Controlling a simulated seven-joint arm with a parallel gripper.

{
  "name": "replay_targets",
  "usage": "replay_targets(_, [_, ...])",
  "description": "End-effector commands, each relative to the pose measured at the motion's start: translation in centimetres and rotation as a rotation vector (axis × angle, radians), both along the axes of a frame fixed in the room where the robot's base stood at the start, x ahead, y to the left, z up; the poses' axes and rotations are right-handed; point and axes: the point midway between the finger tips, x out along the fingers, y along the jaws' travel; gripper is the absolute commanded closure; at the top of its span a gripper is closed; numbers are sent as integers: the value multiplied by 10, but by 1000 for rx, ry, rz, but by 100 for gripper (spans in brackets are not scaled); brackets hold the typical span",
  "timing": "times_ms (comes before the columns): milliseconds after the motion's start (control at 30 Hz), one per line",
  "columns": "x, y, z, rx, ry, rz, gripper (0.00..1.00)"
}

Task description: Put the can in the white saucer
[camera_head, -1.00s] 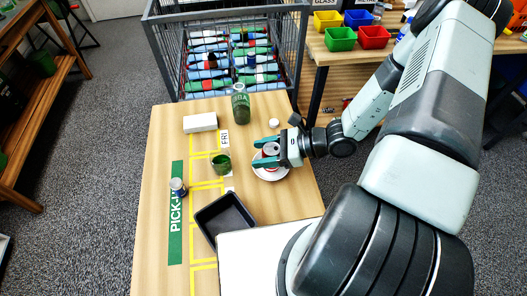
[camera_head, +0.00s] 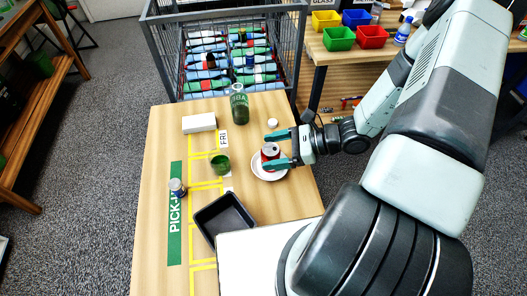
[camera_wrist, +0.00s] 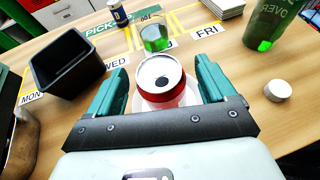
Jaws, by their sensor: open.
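The red can with a silver top (camera_head: 270,151) stands upright on the white saucer (camera_head: 262,175) near the table's right edge. In the wrist view the can (camera_wrist: 163,82) sits between the two teal fingers, with a gap on each side. The saucer (camera_wrist: 141,104) shows only in part there, behind the can and fingers. My gripper (camera_head: 276,150) is open around the can, its fingers apart from it. It also shows in the wrist view (camera_wrist: 162,90).
A black tray (camera_head: 222,218), a green cup (camera_head: 220,163), a small dark can (camera_head: 177,187), a white box (camera_head: 199,123), a green bottle (camera_head: 239,106) and a small white round thing (camera_head: 272,123) stand on the table. A wire crate (camera_head: 228,95) of bottles stands behind.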

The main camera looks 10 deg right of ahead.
Motion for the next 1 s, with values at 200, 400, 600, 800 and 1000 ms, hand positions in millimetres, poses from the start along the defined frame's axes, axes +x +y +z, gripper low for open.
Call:
replay_targets(200, [-9, -45, 19, -4, -2, -4, 16])
replay_targets(400, [-15, -71, 30, -1, -2, -2, 16])
replay_targets(600, [-18, -78, 33, -1, 0, 0, 16])
replay_targets(800, [-18, -78, 33, 0, 0, 0, 16])
replay_targets(1000, [-18, -78, 33, 0, 0, 0, 16])
